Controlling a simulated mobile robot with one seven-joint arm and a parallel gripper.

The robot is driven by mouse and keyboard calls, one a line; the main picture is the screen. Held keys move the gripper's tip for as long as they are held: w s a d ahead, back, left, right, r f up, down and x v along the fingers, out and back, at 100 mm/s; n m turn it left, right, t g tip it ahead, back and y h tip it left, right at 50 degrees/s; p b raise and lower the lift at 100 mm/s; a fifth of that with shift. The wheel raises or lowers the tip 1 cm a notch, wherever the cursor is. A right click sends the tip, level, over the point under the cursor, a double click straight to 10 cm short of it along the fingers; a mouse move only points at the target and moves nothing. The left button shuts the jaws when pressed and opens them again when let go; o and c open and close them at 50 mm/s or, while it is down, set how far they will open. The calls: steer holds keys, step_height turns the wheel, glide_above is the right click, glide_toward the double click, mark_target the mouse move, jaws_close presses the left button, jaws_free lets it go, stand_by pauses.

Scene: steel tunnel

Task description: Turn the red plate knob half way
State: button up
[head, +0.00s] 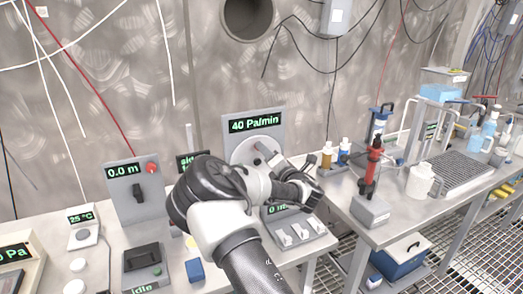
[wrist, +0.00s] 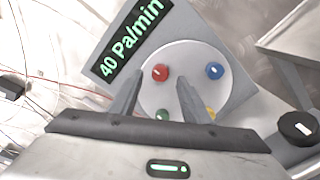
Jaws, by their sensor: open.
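The red knob (wrist: 160,72) sits on the upper left of a round white plate (wrist: 190,55) in the wrist view and has a pale pointer mark. Blue (wrist: 214,71), green (wrist: 162,115) and yellow (wrist: 211,113) knobs share the plate; the lower two are partly hidden by my gripper. My gripper (wrist: 161,80) is open and empty, its fingertips on either side of the red knob in the picture. Whether they touch it I cannot tell. The plate (head: 242,150) also shows in the head view, partly covered by my arm; the red knob cannot be made out there.
A "40 Pa/min" display (wrist: 132,40) is beside the plate. A black knob (wrist: 298,128) stands at the right. In the head view, a "0.0 m" box (head: 124,195) with a red button is left, a switch box (head: 298,236) below, and bottles and a red-handled tool (head: 372,165) right.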

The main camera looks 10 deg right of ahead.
steer(key=shift+x, duration=2.05)
steer(key=c, duration=1)
steer(key=shift+c, duration=0.2)
steer(key=m+b, duration=0.7)
steer(key=m, duration=1.2)
steer(key=shift+f, duration=0.1)
steer(key=shift+m, duration=0.3)
